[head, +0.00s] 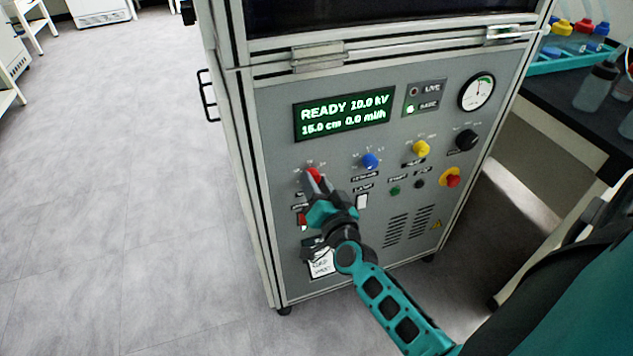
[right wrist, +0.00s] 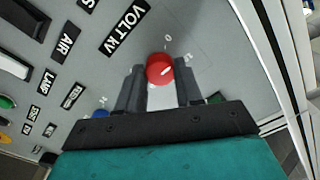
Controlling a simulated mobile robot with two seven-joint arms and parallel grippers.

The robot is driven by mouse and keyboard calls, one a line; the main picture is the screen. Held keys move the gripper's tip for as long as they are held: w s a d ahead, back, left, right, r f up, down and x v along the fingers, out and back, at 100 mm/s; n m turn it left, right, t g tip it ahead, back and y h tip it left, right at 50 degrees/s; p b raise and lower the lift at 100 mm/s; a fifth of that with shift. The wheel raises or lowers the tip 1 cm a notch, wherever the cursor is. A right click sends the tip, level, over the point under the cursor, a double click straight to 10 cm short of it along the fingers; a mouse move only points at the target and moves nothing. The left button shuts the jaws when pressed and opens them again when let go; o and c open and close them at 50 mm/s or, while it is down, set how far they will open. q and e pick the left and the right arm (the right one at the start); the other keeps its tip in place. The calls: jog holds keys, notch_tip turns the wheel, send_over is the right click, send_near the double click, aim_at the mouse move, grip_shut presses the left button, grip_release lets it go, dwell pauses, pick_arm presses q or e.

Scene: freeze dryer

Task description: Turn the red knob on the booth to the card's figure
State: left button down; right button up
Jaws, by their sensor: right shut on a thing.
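The red knob (head: 312,174) is at the left of the booth's front panel, partly hidden by my right gripper (head: 316,184). In the right wrist view the red knob (right wrist: 160,69) sits between the two dark fingers of my right gripper (right wrist: 160,86), which is shut on it. A dial scale with small marks surrounds the knob. The green display (head: 344,115) reads READY 10.0 kV, 15.0 cm and 0.0 ml/h. A white card (head: 321,264) is low on the panel, partly behind my wrist; its figure is too small to read. My left gripper is not in view.
A blue knob (head: 370,160), a yellow knob (head: 420,148) and a black knob (head: 466,139) sit to the right on the panel. A red stop button (head: 452,181) on yellow is below them. A dark bench with bottles stands at right.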

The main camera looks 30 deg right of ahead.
jog(key=m, duration=0.5)
jog(key=shift+m, duration=0.3)
dwell(0.4)
jog(key=o, duration=1)
jog(key=shift+o, duration=0.2)
jog(key=p+v, duration=0.1)
jog(key=v, duration=1.2)
jog(key=shift+p, duration=0.35)
